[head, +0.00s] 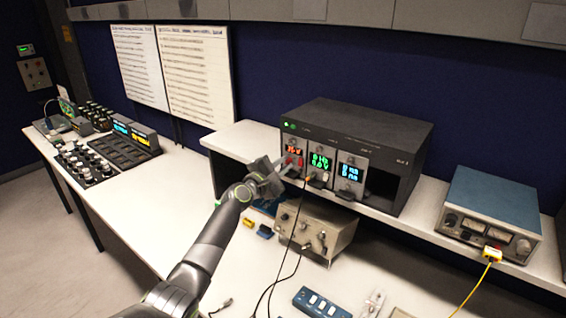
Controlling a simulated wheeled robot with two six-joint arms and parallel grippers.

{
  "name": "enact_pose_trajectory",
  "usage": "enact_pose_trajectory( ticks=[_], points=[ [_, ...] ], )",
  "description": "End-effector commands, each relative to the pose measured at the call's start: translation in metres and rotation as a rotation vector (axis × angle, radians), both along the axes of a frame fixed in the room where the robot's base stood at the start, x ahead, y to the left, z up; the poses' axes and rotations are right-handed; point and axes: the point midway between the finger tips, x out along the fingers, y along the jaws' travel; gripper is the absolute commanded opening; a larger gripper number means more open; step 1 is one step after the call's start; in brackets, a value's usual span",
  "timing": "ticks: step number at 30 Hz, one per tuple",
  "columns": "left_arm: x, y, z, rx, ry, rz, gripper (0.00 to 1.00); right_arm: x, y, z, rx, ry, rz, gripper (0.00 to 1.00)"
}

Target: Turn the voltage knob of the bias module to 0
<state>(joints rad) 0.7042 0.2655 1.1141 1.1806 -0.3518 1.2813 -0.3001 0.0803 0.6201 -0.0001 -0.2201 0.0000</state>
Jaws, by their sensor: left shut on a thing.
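A dark rack unit (385,140) on the white shelf holds several modules. The leftmost module (293,150) has a small red display, which seems to read about 75 V, with red knobs or sockets below it. I take it for the bias module, but its label is too small to read. My left gripper (279,174) is at the lower left of this module's front, shut on what looks like its voltage knob. The jaws hide the knob, so its pointer cannot be read. My right gripper is not in view.
Neighbouring modules have a green display (320,160) and a blue display (351,171). Dark cables hang from the rack past a beige instrument (318,230) below the shelf. A blue-topped instrument (490,205) stands at right. A blue power strip (320,302) lies on the bench.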

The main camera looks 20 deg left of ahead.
Motion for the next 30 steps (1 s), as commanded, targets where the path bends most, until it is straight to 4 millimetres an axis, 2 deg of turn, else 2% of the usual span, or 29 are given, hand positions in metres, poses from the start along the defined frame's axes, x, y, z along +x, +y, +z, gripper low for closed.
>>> enact_pose_trajectory(
  ticks=[18, 30],
  points=[
    [-0.0004, -0.0004, -0.0013, -0.524, 0.192, 0.000, 0.00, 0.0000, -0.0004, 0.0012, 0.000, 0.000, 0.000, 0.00],
    [-0.0005, -0.0005, -0.0015, -0.718, 0.264, 0.000, 0.00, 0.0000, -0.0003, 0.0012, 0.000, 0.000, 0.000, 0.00]
  ],
)
